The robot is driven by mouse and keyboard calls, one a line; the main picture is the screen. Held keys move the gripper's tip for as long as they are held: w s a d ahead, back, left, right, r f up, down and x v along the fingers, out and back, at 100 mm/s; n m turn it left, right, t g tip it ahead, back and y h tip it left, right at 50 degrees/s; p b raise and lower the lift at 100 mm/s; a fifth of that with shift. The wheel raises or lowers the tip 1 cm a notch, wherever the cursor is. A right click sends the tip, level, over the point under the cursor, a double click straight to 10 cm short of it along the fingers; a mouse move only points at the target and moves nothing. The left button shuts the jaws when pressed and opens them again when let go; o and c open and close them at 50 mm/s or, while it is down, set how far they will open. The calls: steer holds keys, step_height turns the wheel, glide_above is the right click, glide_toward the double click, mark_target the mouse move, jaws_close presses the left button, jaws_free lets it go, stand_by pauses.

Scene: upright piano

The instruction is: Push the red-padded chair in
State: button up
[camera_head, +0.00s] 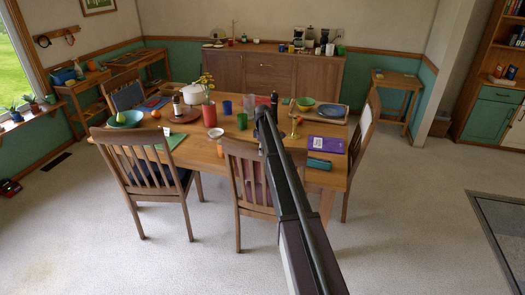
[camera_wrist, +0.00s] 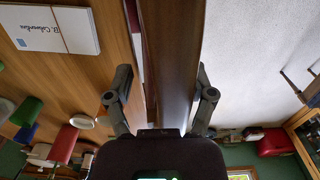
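The red-padded chair (camera_head: 243,158) stands at the front middle of the wooden table (camera_head: 206,155), its slatted back facing me. Its seat looks dark red and lies partly under the table's front edge; my arm hides part of its right side. My arm reaches over this chair in the head view, and its end is too small there to show the fingers. In the wrist view my gripper (camera_wrist: 162,82) has its fingers wide apart. A dark brown wooden piece (camera_wrist: 172,45), probably the chair's back, runs between them. I cannot tell whether the fingers touch it.
A chair with a dark blue pad (camera_head: 140,165) stands at the front left; another with a pale pad (camera_head: 364,125) stands at the right end. Dishes, books and a red vase (camera_head: 209,114) are on the table.

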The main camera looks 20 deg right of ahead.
steer(key=shift+s+a, duration=0.15)
steer(key=shift+s, duration=0.05)
steer(key=s+a, duration=0.7)
steer(key=s, duration=0.3)
steer(key=s+a, duration=0.7)
steer(key=s, duration=0.3)
step_height(320, 180, up, 15)
steer(key=s+a+p, duration=0.1)
steer(key=p, duration=1.3)
steer(key=shift+s+a+f, duration=0.15)
steer(key=shift+a+f, duration=0.05)
steer(key=shift+w+d+p, duration=0.35)
steer(key=shift+w+d, duration=0.45)
steer(key=shift+w, duration=0.35)
steer(key=shift+f, duration=0.15)
